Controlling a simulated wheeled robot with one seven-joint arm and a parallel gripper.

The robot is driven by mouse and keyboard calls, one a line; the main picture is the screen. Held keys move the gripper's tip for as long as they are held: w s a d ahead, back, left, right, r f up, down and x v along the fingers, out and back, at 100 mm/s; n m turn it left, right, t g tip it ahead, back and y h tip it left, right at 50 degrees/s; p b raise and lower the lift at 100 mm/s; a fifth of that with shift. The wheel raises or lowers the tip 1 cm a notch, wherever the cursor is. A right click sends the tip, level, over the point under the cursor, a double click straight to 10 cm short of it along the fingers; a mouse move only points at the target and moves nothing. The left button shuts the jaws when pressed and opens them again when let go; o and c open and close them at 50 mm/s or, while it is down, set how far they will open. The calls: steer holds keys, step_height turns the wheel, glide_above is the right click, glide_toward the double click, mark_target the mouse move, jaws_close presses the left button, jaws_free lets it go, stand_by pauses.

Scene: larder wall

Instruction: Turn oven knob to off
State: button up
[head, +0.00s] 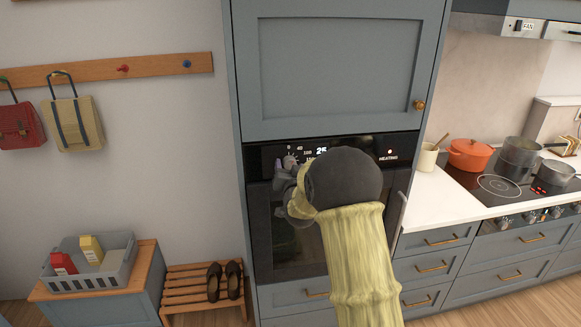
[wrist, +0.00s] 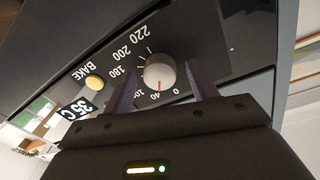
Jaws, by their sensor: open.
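The oven knob (wrist: 158,72) is a round pale grey dial on the dark control panel, with a red mark on its rim. The mark points near the 40 on the printed scale, with the 0 just beside it. My gripper (wrist: 161,78) is open, with one purple-grey finger on each side of the knob. I cannot tell whether either finger touches it. In the head view the knob (head: 290,161) shows at the left of the oven panel, with my gripper (head: 283,177) at it. My arm hides much of the oven (head: 265,235) and part of the panel.
A light (head: 390,152) above HEATING is on the panel. A hob (head: 500,187) with pots is at right; a crate (head: 95,278) is at left.

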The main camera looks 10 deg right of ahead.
steer(key=c, duration=1)
steer(key=shift+f+n+b, duration=0.15)
steer(key=shift+n+b, duration=0.25)
steer(key=shift+b, duration=0.3)
steer(key=n+b, duration=0.2)
steer(key=b, duration=0.1)
steer(key=shift+f, duration=0.15)
steer(key=n+b, duration=0.3)
steer(key=b, duration=0.1)
steer(key=shift+r, duration=0.2)
steer(key=shift+n, duration=0.3)
steer(key=o, duration=1)
